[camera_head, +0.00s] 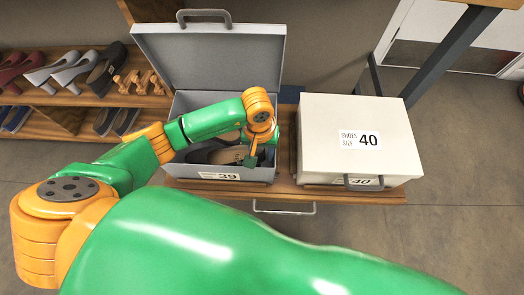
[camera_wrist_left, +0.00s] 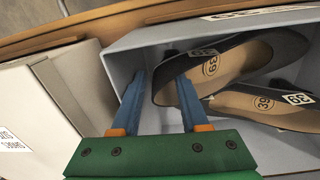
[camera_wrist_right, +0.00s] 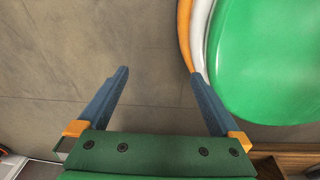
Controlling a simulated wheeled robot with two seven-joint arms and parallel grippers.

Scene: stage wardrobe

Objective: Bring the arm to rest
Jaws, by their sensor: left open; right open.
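My left arm comes in from the left in the head view, and its gripper (camera_head: 252,158) is over the open grey box (camera_head: 180,110) labelled 39. In the left wrist view its jaws (camera_wrist_left: 155,65) are open. The end of a dark shoe (camera_wrist_left: 245,60) with a tan insole marked 39 shows partly between and behind the fingers; I cannot tell whether they touch it. A second shoe (camera_wrist_left: 275,105) marked 39 lies beside it in the box. My right gripper (camera_wrist_right: 158,75) is open and empty above bare floor; it is hidden in the head view.
A closed white box (camera_head: 325,120) labelled 40 stands right of the open box on a wooden bench (camera_head: 385,197). A wooden rack (camera_head: 50,130) with several shoes is at the left. A table leg (camera_head: 450,55) rises at the upper right. Floor (camera_head: 460,190) at right is clear.

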